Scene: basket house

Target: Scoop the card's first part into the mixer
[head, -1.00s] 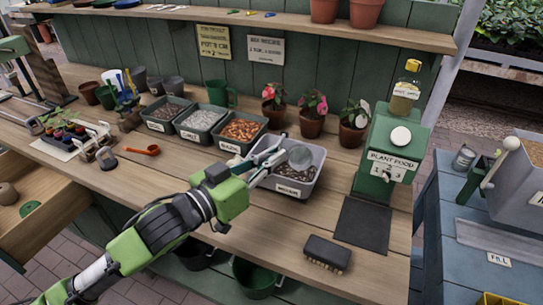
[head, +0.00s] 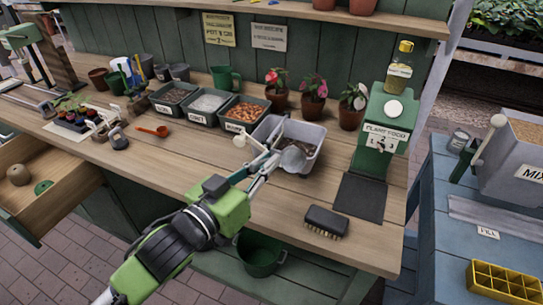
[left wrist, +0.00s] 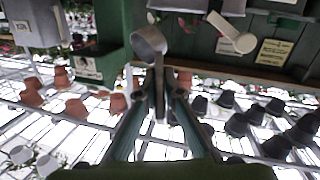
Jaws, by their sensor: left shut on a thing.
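My left gripper (head: 262,168) is shut on a scoop with a round metal bowl (head: 293,157). The bowl overlaps the near side of a grey bin (head: 312,142) of dark material; whether it touches is unclear. The scoop bowl also shows in the left wrist view (left wrist: 148,42), above the closed fingers (left wrist: 160,95). I cannot tell whether it holds anything. The mixer (head: 515,165), a grey hopper marked "MIX", stands at the right on a blue bench. A yellowish card (head: 219,29) and a whiter card (head: 268,37) hang on the green wall, too small to read fully. My right gripper is out of view.
Three dark bins (head: 202,120) with brown, pale and orange contents stand left of the grey bin. Flowerpots (head: 312,106) stand behind it. A green plant-food dispenser (head: 385,130), dark mat (head: 360,197) and brush (head: 326,222) are right. A gap separates the benches.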

